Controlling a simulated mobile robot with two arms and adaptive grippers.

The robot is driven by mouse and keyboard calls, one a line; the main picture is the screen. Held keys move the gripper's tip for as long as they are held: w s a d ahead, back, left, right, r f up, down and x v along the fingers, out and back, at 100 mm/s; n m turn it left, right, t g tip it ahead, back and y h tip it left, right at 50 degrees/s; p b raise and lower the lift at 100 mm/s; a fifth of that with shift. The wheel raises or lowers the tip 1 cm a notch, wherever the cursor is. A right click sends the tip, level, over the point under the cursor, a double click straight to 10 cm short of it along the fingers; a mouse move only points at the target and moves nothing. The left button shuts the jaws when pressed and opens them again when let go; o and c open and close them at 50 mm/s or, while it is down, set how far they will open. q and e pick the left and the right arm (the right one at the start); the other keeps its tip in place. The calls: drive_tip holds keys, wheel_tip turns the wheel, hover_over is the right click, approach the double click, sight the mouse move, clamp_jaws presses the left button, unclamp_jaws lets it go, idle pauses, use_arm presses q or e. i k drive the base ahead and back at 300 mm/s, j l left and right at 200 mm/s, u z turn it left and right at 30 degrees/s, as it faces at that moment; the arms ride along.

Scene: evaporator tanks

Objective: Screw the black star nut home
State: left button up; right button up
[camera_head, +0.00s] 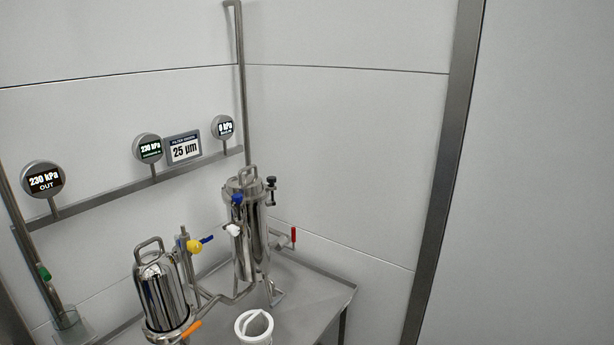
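A small black knob, which looks like the black star nut (271,180), shows at the upper right side of the rear steel filter housing (250,245). It sits on a short upright stem beside the housing's lid. It is too small to tell how far down the thread it is. The rear housing stands upright and has a loop handle (248,173) on its lid. A blue knob (238,199) and a white knob (233,230) show on its left side. Neither of my grippers is in view.
A second steel housing (163,295) stands at the front left, near yellow (194,246) and orange (190,330) handles. A red-handled valve (293,236) sticks out right. A white bucket (254,328) stands in front. The steel table (320,295) is bare at right. Gauges (148,148) line the wall.

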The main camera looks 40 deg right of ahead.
sight(271, 179)
drive_tip(key=z, duration=0.95)
